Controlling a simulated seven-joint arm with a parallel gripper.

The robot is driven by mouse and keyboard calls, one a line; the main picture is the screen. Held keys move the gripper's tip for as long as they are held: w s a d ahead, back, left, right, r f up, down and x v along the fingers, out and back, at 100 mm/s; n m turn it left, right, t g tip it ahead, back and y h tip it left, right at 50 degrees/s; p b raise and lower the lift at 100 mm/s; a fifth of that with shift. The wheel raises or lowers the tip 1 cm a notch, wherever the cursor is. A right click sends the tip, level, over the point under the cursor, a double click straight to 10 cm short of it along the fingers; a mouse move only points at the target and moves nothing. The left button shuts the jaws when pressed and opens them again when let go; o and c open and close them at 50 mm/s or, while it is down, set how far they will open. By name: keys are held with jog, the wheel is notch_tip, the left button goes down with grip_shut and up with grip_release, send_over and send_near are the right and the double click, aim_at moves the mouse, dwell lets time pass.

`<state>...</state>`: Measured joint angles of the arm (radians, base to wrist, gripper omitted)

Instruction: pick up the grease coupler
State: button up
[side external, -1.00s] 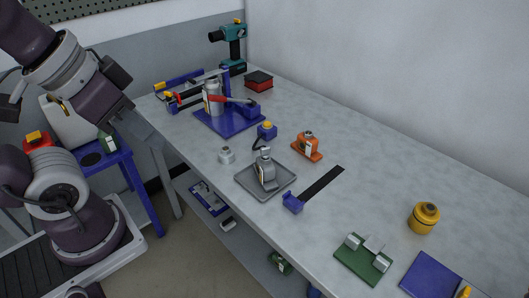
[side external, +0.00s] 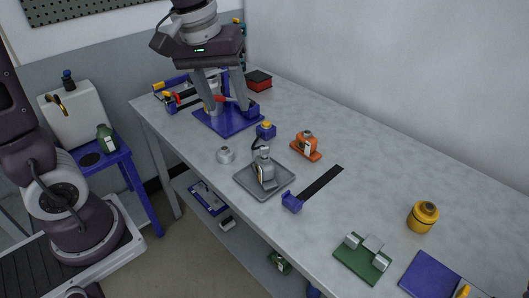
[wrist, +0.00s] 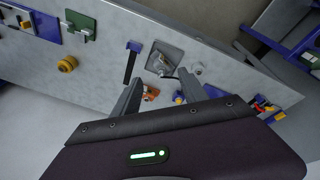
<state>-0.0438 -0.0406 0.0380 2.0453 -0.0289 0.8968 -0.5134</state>
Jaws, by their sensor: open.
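My gripper (side external: 227,106) is open and empty, pointing down over the blue base (side external: 232,130) at the far part of the bench. Its two fingers stand apart and partly hide the grey canister and red lever there. The wrist view shows the open fingers (wrist: 160,82) with bench between them. I cannot tell for certain which thing is the grease coupler. A small silver, round-topped fitting (side external: 225,155) sits on the bare bench and also shows in the wrist view (wrist: 198,69). A silver-grey fitting (side external: 264,170) stands in a grey tray (side external: 244,186).
A black strip with a blue end (side external: 322,181), a green fixture (side external: 362,259) and a yellow pot (side external: 423,217) lie nearer. The right rear bench is clear.

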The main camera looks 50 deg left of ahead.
aim_at(264, 146)
jog(key=w+a+f+n+g, duration=0.1)
jog(key=w+f+n, duration=0.1)
jog(key=w+f, duration=0.2)
jog(key=w+a+f+n+g, duration=0.1)
jog(key=w+f+n, duration=0.1)
jog(key=w+f, duration=0.2)
jog(key=w+a+f+n, duration=0.1)
jog(key=w+f+n, duration=0.1)
jog(key=w+f, duration=0.2)
jog(key=shift+w+a+f+g, duration=0.15)
jog(key=shift+a+f+g, duration=0.05)
jog(key=shift+f, duration=0.45)
jog(key=shift+w+a+f+g, duration=0.1)
jog(key=shift+a+f+g, duration=0.1)
jog(key=shift+f, duration=0.45)
jog(key=shift+n, duration=0.3)
jog(key=f, duration=0.6)
jog(key=shift+w+d+f, duration=0.25)
jog(key=shift+d+f, duration=0.05)
jog(key=shift+f, duration=0.1)
grip_shut()
